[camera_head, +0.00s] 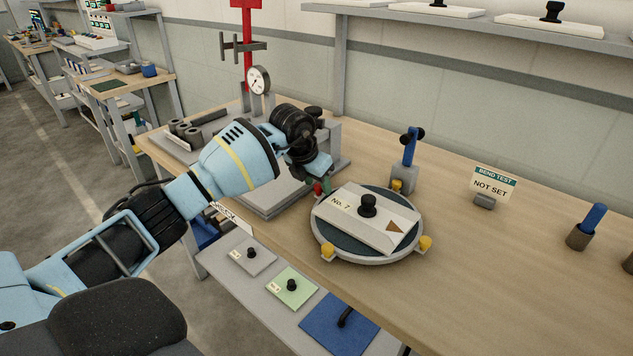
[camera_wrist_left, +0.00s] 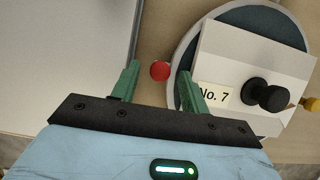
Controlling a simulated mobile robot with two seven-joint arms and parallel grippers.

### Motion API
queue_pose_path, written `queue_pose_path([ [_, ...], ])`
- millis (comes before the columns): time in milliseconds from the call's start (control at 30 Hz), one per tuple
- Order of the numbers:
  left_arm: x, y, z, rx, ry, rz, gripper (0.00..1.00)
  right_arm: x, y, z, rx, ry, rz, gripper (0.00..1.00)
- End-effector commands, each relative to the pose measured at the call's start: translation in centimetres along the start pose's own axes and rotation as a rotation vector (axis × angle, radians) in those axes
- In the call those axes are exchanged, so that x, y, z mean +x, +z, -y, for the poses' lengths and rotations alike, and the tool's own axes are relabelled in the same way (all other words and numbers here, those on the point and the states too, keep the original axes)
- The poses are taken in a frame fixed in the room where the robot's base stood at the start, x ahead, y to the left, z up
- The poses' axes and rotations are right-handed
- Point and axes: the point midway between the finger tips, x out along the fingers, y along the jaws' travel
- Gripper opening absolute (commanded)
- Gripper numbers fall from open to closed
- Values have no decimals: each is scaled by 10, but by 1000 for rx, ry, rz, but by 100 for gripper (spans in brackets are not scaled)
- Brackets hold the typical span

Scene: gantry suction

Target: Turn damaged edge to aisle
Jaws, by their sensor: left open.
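A pale plate marked No. 7 (camera_head: 350,217) with a black knob (camera_head: 368,205) and a brown triangle (camera_head: 395,228) at its right corner lies on a round turntable (camera_head: 333,258). The turntable has yellow knobs on its rim and a red knob (camera_head: 317,188) at its back left. My left gripper (camera_head: 322,182) is at the red knob. In the left wrist view the open green fingers (camera_wrist_left: 159,74) stand either side of the red knob (camera_wrist_left: 160,71), with gaps visible; the plate (camera_wrist_left: 240,60) lies to the right. My right gripper is not in view.
A grey slab (camera_head: 270,200) and a dial gauge (camera_head: 259,80) stand left and behind. A blue-handled stand (camera_head: 408,160) is just behind the turntable. A BEND TEST NOT SET sign (camera_head: 494,185) stands to the right. A lower shelf holds small plates (camera_head: 291,288). The bench front right is clear.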

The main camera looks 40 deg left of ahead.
Motion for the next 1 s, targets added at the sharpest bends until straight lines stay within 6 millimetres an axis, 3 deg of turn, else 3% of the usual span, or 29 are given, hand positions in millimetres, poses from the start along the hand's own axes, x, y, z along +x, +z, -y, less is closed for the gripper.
queue_pose_path([
  [233, 1, 0, 0, 0, 0, 0, 45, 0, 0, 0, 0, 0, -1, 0],
  [600, 1, 0, 0, 0, 0, 1, 0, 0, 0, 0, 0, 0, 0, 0],
  [1000, -1, -2, -5, 5, -4, 1, 0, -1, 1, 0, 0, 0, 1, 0],
])
